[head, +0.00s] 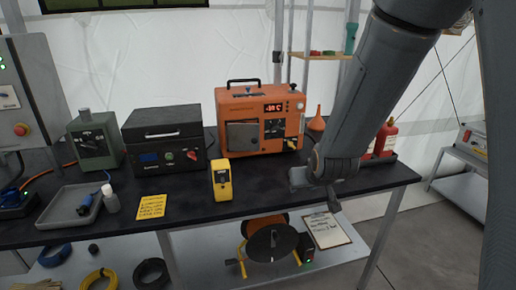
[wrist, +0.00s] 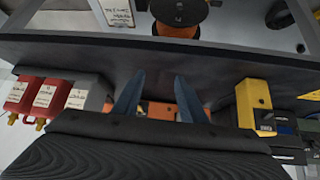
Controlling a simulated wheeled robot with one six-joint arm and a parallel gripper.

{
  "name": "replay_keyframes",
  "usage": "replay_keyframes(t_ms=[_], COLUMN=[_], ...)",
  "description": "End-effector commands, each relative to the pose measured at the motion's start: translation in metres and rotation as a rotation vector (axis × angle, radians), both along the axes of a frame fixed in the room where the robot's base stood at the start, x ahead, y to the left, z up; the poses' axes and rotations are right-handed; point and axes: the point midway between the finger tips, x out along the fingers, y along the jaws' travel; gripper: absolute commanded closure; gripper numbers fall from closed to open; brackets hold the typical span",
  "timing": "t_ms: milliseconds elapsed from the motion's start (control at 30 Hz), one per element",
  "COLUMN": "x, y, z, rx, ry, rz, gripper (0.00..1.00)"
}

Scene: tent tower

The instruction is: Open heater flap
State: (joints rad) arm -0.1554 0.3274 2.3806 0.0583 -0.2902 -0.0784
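The orange heater (head: 262,112) stands upright on the dark bench, with a red display and a black top handle. Its grey front flap (head: 242,136) looks shut. My gripper (head: 314,194) is at the front edge of the bench, to the right of and in front of the heater, apart from it. In the wrist view its two blue-grey fingers (wrist: 158,76) are spread with nothing held between them. A strip of the orange heater (wrist: 158,109) shows between and beside the fingers; the flap is hidden or cannot be made out there.
A yellow device (head: 221,180) stands in front of the heater's left side. A black case (head: 163,140) is to the left. Red bottles (head: 386,140) and an orange funnel (head: 316,121) are to the right. A lower shelf holds an orange reel (head: 270,243).

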Motion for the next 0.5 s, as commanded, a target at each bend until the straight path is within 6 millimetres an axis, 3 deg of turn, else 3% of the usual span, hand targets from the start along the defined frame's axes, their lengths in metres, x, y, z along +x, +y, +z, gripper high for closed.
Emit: replay_keyframes(t_ms=[33, 100, 200, 333, 500], x=[0.027, 0.061, 0.099, 0.127, 0.139], y=[0.018, 0.040, 0.070, 0.104, 0.129], z=[-0.008, -0.005, 0.000, 0.010, 0.021], rx=[0.003, 0.009, 0.017, 0.027, 0.037], ry=[-0.088, -0.224, -0.412, -0.619, -0.791], rz=[0.024, 0.049, 0.079, 0.106, 0.122], gripper=[0.62, 0.62, 0.62, 0.62, 0.62])
